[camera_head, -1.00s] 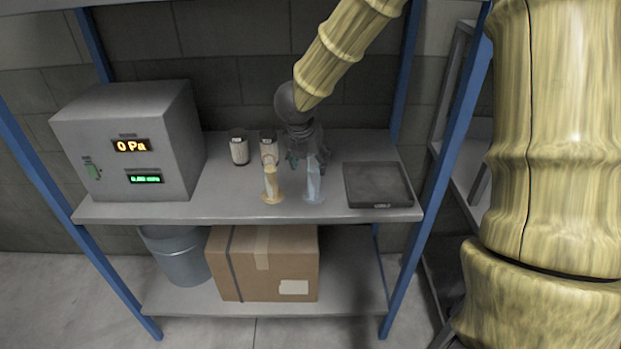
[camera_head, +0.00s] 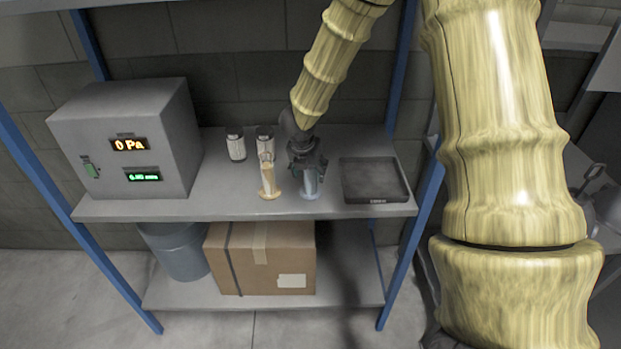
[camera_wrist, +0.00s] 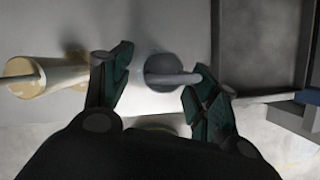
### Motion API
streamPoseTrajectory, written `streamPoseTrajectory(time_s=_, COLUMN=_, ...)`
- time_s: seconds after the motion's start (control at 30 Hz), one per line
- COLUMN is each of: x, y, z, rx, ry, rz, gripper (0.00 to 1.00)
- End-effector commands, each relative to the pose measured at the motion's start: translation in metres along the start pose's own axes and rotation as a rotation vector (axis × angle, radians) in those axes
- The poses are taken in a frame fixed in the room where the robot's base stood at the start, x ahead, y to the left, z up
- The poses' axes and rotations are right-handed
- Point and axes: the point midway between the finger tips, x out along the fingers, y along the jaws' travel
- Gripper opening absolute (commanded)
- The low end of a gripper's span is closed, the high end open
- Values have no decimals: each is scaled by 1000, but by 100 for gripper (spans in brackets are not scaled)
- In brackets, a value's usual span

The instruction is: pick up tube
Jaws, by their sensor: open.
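Two tubes stand on the shelf, each on a wide base. The yellowish tube (camera_head: 268,180) is to the left and also shows at the left of the wrist view (camera_wrist: 48,76). The pale bluish-white tube (camera_head: 310,186) is to the right, just under my gripper (camera_head: 308,164), which hides its upper part. In the wrist view my gripper (camera_wrist: 158,88) is open, with its dark green fingers on either side of the pale tube (camera_wrist: 150,100). I cannot tell whether either finger touches it.
A black tray (camera_head: 374,181) lies to the right. Two labelled jars (camera_head: 236,146) stand behind, left of my gripper. A grey box with displays (camera_head: 128,140) fills the left of the shelf (camera_head: 220,206). A cardboard box (camera_head: 262,262) and a bucket (camera_head: 176,252) are below.

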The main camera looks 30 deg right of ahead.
Motion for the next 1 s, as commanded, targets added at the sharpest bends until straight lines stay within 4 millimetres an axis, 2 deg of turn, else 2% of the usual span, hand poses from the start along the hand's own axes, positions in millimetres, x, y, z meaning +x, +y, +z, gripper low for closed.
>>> streamPoseTrajectory(time_s=0.23, x=21, y=0, z=1, rx=-2, ry=-1, rz=-2, gripper=59)
streamPoseTrajectory(time_s=0.6, x=26, y=0, z=1, rx=-1, ry=-1, rz=0, gripper=58)
streamPoseTrajectory(time_s=0.9, x=26, y=0, z=1, rx=-1, ry=-1, rz=0, gripper=3)
streamPoseTrajectory(time_s=1.0, x=25, y=0, z=1, rx=-1, ry=-1, rz=0, gripper=3)
